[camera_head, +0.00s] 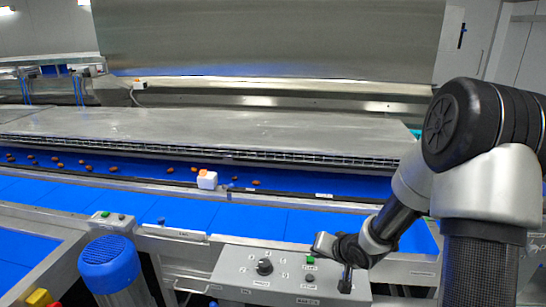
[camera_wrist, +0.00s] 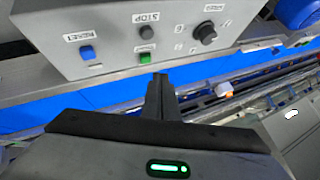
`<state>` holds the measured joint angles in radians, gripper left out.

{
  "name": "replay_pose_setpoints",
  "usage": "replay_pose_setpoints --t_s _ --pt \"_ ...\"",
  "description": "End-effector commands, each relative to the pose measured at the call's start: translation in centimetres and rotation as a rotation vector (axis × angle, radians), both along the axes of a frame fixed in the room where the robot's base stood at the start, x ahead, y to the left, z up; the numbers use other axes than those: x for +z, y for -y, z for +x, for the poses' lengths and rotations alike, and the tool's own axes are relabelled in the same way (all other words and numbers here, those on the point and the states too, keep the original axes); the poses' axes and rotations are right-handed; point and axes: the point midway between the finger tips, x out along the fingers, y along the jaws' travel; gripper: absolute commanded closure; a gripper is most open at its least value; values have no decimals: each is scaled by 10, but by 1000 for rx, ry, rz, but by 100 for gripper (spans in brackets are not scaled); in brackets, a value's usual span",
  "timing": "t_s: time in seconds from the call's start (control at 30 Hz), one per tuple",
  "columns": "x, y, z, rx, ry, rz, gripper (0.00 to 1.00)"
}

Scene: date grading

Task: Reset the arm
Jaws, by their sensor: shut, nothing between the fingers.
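My gripper (camera_head: 346,284) points down in front of the grey control box (camera_head: 232,270), at its right part, in the head view. Its dark fingers (camera_wrist: 160,78) are closed together with nothing between them. In the wrist view the box is upside down, and the fingertips appear just below its green button (camera_wrist: 144,57); I cannot tell whether they touch the box. A blue button (camera_wrist: 87,52) beside a RESET label and a black knob (camera_wrist: 206,33) are on the same panel. The knob (camera_head: 264,266) and green button (camera_head: 310,260) also show in the head view.
Behind the box runs a blue conveyor (camera_head: 240,218) with a metal rail. Several brown dates (camera_head: 88,168) lie on the far belt. A small white box (camera_head: 207,180) sits on the rail. A blue motor (camera_head: 108,262) stands at left. A metal cover (camera_head: 200,128) spans behind.

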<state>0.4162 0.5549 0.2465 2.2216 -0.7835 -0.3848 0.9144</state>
Motion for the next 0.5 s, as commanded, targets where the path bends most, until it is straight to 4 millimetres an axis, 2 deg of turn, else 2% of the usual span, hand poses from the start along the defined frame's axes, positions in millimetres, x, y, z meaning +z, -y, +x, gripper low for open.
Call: replay_pose_setpoints --t_s 0.03,0.13,0.27,0.4,0.5 --pt "21 7 0 0 10 -64 100" --pt "63 24 -12 -7 3 -213 100" --pt "122 40 -45 -24 -26 -379 100" --pt "176 43 -96 -27 -73 -482 100" --pt "206 37 -140 -8 -107 -511 100"
